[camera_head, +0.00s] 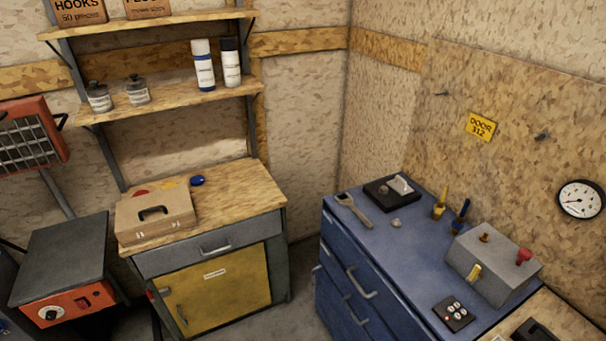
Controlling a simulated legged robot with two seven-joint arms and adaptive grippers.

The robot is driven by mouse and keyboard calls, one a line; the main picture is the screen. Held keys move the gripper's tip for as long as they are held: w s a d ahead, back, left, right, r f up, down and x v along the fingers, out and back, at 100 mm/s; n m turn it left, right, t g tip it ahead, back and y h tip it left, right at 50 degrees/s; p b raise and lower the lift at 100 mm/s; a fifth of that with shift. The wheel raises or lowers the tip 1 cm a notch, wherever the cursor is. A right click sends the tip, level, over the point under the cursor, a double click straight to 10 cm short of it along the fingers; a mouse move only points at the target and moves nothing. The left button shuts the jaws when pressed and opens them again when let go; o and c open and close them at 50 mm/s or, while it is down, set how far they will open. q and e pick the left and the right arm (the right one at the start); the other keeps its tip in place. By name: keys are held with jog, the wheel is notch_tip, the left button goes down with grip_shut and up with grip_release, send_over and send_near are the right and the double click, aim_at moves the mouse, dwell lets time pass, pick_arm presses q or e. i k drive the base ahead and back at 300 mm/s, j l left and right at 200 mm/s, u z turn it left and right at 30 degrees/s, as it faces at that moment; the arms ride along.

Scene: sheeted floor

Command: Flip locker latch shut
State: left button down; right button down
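Neither of my grippers shows in the head view. No part is clearly marked as the locker latch. A grey cabinet (212,246) with a yellow door (225,290) stands at the lower middle. The door looks closed, with a pale label near its top and small fittings along its left edge; I cannot tell whether one is a latch. A grey box (505,277) sits on the blue drawer cabinet (400,262) at the right.
An orange-fronted machine (62,270) stands left. Bare floor (300,275) shows between the cabinets.

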aim_at(150, 294)
jog(key=u, duration=1.4)
